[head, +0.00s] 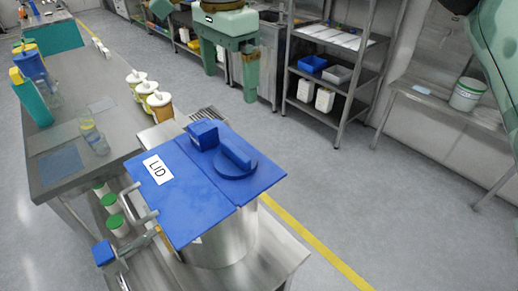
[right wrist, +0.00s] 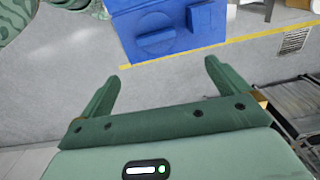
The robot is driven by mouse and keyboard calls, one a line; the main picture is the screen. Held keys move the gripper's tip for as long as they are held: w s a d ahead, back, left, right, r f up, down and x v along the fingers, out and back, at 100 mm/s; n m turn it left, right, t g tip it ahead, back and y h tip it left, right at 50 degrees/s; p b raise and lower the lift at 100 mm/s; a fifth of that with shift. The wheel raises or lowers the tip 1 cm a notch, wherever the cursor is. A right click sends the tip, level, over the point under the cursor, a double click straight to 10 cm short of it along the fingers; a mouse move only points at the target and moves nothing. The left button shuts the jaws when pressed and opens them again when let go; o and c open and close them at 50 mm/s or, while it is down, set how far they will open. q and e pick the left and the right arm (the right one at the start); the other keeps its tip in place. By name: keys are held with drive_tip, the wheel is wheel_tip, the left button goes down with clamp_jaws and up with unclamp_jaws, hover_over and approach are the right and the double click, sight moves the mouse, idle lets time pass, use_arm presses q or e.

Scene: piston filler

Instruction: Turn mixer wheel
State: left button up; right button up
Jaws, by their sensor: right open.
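A blue round wheel with a raised bar across it (head: 236,168) sits on the flat blue lid (head: 188,208) of a steel vessel (head: 226,246). It also shows in the right wrist view (right wrist: 158,38), beyond the fingertips. The lid carries a white LID label, and a blue block (head: 203,134) stands beside the wheel. My green right gripper (head: 231,84) is open and empty, fingers pointing down, on the far side of the lid and apart from the wheel. Its two fingers show in the right wrist view (right wrist: 165,78) with nothing between them. My left gripper is not in view.
A steel bench (head: 88,75) at left holds bottles and several jars with white tops. A blue-ended lever (head: 104,253) sticks out by the vessel. A shelf rack (head: 345,75) stands at the back. The floor right of the vessel is clear, with a yellow line.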

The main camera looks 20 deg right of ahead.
drive_tip(key=b, duration=0.4)
approach(235, 149)
wheel_tip(235, 149, down, 9)
drive_tip(key=shift+f, duration=0.15)
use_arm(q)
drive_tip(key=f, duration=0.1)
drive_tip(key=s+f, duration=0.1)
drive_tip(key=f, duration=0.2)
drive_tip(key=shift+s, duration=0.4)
use_arm(e)
drive_tip(key=c, duration=0.9)
